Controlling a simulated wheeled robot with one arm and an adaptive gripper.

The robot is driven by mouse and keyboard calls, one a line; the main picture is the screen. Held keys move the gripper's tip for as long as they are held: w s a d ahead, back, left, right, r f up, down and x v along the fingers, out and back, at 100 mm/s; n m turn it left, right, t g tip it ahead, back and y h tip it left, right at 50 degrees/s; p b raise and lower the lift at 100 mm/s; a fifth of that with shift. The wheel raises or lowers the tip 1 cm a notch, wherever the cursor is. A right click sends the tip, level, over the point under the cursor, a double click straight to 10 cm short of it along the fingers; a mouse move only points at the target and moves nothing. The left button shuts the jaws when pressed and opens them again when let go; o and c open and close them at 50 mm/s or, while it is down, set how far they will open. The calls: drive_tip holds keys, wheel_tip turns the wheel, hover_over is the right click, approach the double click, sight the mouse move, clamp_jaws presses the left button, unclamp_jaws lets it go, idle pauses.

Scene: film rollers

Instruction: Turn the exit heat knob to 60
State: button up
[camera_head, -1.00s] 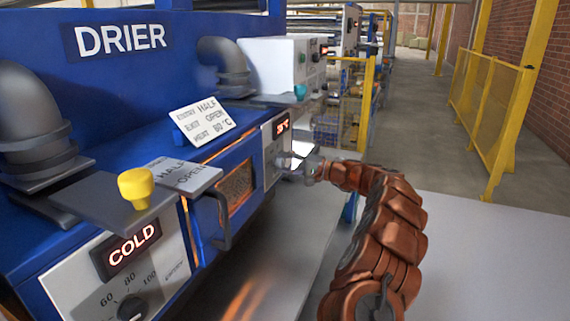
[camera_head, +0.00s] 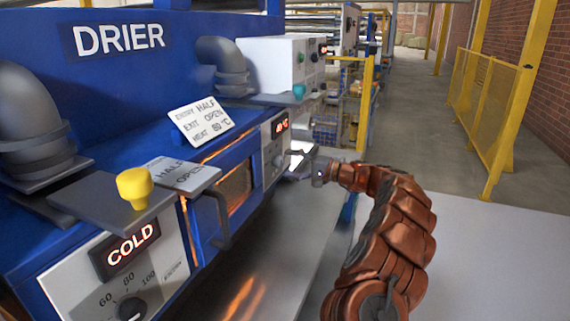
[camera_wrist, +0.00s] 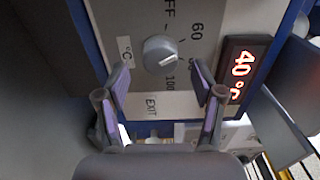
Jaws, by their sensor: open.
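The exit heat knob (camera_wrist: 160,54) is a grey round dial on a grey panel in the wrist view, with OFF, 60 and 100 marks around it and an EXIT label (camera_wrist: 151,106) below. It carries a pale pointer mark, whose exact setting I cannot tell. The red display (camera_wrist: 241,76) beside it reads 40 °C. My gripper (camera_wrist: 160,78) is open, its purple-padded fingers on either side below the knob, apart from it. In the head view my gripper (camera_head: 302,166) is at the exit panel (camera_head: 276,150) at the drier's far end; the knob is hard to make out there.
The blue drier (camera_head: 130,80) runs along the left. A near panel with a COLD display (camera_head: 130,250) has its own black knob (camera_head: 131,309). A yellow knob (camera_head: 135,187) and a door handle (camera_head: 222,222) stick out. A card (camera_head: 201,120) reads exit open, heat 80 °C.

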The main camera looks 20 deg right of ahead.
drive_tip(key=v, duration=0.9)
drive_tip(key=shift+s+d, duration=0.15)
